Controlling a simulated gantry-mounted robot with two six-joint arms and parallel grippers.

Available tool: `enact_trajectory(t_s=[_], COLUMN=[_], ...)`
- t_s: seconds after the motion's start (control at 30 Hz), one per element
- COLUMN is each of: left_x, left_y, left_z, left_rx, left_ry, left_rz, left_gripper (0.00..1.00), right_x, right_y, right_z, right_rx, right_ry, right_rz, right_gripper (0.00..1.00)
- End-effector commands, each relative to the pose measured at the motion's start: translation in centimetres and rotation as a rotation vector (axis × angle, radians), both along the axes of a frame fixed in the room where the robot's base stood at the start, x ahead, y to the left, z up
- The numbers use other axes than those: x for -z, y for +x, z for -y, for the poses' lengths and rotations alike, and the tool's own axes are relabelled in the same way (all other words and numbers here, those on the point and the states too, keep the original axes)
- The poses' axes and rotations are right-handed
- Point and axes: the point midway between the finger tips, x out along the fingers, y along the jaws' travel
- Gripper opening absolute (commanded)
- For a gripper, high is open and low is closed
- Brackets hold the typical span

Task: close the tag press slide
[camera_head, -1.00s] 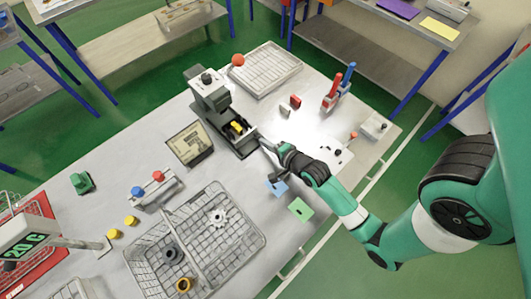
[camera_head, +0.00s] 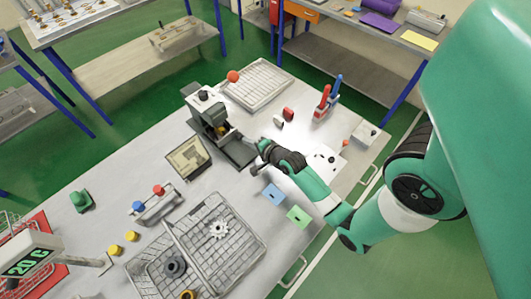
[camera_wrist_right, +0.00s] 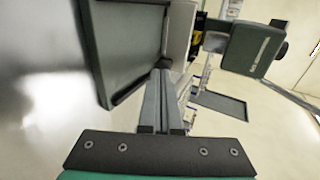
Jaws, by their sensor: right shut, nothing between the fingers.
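The dark grey tag press (camera_head: 203,100) stands on the table, its base plate (camera_head: 238,154) reaching toward my right arm. Its slide sits under the press head with a small yellow part (camera_head: 222,130) on it; the slide is partly hidden. In the right wrist view the slide's pale end (camera_wrist_right: 180,32) is just beyond my fingertips, near the press head (camera_wrist_right: 245,48). My right gripper (camera_head: 243,138) is shut and empty, its tips (camera_wrist_right: 162,66) at the slide's outer end above the base plate; I cannot tell for sure whether they touch. My left gripper is out of view.
Red and blue handled tools (camera_head: 328,97) stand to the right.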

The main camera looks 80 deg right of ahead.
Motion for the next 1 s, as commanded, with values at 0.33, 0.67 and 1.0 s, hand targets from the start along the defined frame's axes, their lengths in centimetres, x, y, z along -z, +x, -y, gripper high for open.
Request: enact_trajectory(t_s=[0.33,0.67,1.0], left_x=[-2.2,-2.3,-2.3], left_y=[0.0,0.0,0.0], left_z=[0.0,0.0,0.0], left_rx=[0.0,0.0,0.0], left_ry=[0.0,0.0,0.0], left_rz=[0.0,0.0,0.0], left_gripper=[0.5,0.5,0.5], right_x=[-3.6,-4.2,-4.9], right_y=[-5.5,-6.5,-4.8], right_z=[-4.9,-5.8,-6.5], right_rx=[0.0,-0.001,-0.053], right_ry=[0.004,0.002,-0.013], right_rz=[-0.001,0.0,0.015], right_gripper=[0.0,0.0,0.0])
